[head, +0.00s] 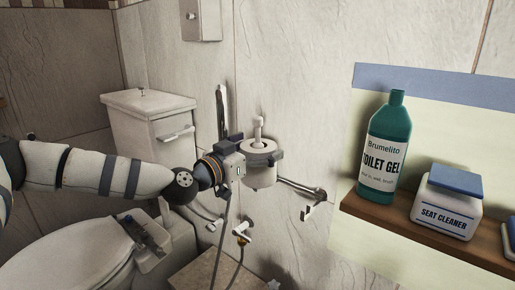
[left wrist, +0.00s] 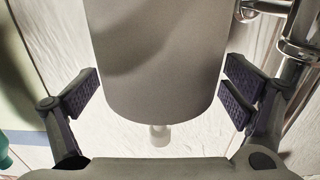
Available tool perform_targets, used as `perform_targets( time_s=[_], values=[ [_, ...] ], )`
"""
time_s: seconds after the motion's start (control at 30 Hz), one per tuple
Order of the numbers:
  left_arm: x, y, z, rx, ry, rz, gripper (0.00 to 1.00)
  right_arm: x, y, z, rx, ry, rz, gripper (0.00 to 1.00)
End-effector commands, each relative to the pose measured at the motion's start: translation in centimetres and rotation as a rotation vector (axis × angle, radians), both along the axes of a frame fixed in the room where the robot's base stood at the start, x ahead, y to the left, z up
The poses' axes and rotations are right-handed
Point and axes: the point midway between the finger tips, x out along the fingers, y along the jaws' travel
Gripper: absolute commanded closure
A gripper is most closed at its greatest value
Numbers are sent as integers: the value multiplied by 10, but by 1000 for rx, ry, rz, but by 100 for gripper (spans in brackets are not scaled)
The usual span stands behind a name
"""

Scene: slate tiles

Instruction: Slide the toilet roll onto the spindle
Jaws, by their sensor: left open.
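The pale toilet roll (head: 262,177) stands upright by the wall in the middle of the head view, with the white spindle (head: 258,130) sticking up out of its top. The roll sits around the spindle. My left gripper (head: 259,158) is open, its dark fingers on either side of the roll. In the left wrist view, the roll (left wrist: 160,65) fills the space between the ribbed pads of the gripper (left wrist: 160,95). The spindle's white end (left wrist: 160,135) shows past the roll's edge. My right gripper is not in view.
A chrome wall fitting (head: 303,190) is just right of the roll. The toilet (head: 70,250) and cistern (head: 150,120) are at left. A wooden shelf (head: 395,222) at right bears a green gel bottle (head: 388,140) and a seat cleaner tub (head: 446,205). Valves and hoses (head: 242,235) hang below.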

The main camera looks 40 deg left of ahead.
Motion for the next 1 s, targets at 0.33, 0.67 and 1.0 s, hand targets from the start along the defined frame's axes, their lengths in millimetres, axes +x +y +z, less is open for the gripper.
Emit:
perform_targets(
  time_s=[0.33, 0.67, 1.0],
  values=[
    [-38, 5, 1, -8, -2, 5, 6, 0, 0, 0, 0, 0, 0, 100],
    [-109, 9, -1, -6, 1, 2, 6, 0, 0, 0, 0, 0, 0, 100],
    [-120, 9, 0, 1, 0, -1, 6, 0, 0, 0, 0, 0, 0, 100]
  ],
)
